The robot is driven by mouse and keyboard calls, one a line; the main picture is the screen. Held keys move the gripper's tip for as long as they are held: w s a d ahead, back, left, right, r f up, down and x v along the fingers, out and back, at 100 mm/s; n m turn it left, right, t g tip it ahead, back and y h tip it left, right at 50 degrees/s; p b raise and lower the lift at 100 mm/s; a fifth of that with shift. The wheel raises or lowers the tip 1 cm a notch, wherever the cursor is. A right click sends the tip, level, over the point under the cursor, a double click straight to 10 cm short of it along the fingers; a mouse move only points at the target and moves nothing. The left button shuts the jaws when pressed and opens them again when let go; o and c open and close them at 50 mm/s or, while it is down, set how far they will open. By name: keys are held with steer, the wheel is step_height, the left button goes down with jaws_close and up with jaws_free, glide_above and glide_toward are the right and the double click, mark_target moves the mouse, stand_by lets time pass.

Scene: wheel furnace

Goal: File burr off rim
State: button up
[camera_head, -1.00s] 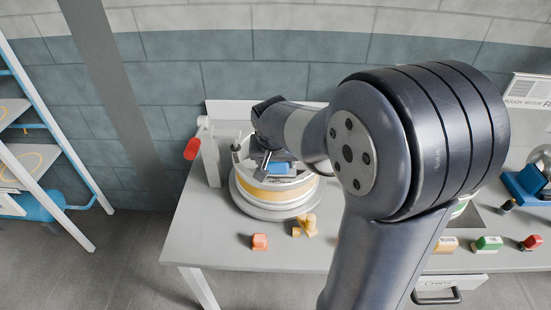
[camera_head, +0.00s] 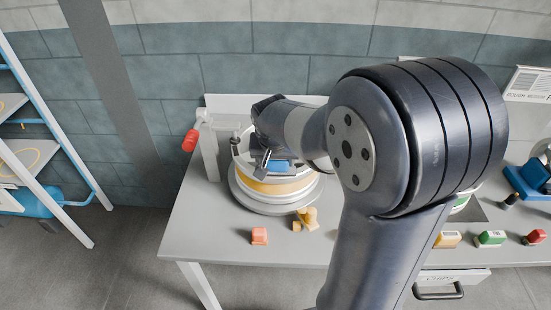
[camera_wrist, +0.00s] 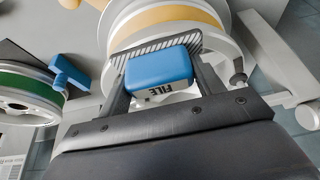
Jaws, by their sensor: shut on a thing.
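The wheel (camera_head: 277,188) with a yellow band lies on a round base on the table. Its yellow band also shows at the top of the wrist view (camera_wrist: 170,17). My gripper (camera_wrist: 160,68) is shut on the file (camera_wrist: 158,72), a blue block marked FILE with a grey ridged plate. In the wrist view the ridged plate lies across the wheel's pale rim; I cannot tell if they touch. In the head view the blue of the file (camera_head: 281,166) shows over the wheel's top, partly hidden by my gripper. I cannot make out a burr.
A post with a red handle (camera_head: 190,140) stands left of the wheel. An orange block (camera_head: 259,235) and yellow pieces (camera_head: 306,219) lie in front. Green (camera_head: 489,238) and red (camera_head: 535,237) blocks lie at right. A green-banded wheel (camera_wrist: 30,108) shows at left in the wrist view.

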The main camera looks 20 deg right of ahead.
steer(key=shift+f+b, duration=0.35)
steer(key=shift+f, duration=0.1)
steer(key=shift+a, duration=0.15)
steer(key=shift+w+a+r, duration=0.1)
steer(key=shift+w+a, duration=0.1)
steer(key=shift+a, duration=0.25)
steer(key=shift+w+a, duration=0.15)
steer(key=shift+a, duration=0.3)
steer(key=shift+s+d, duration=0.25)
steer(key=shift+d, duration=0.45)
steer(key=shift+s+d, duration=0.2)
steer(key=shift+d, duration=0.5)
steer(key=shift+s+d, duration=0.25)
steer(key=shift+d, duration=0.45)
steer(key=shift+a, duration=0.1)
steer(key=shift+w+a+b, duration=0.15)
steer(key=shift+w+a, duration=0.05)
steer(key=shift+a, duration=0.45)
steer(key=shift+w+a+b, duration=0.15)
steer(key=shift+w+a, duration=0.1)
steer(key=shift+a, duration=0.45)
steer(key=shift+w+a+b, duration=0.15)
steer(key=shift+w+a, duration=0.05)
steer(key=shift+a, duration=0.45)
steer(key=shift+d, duration=0.1)
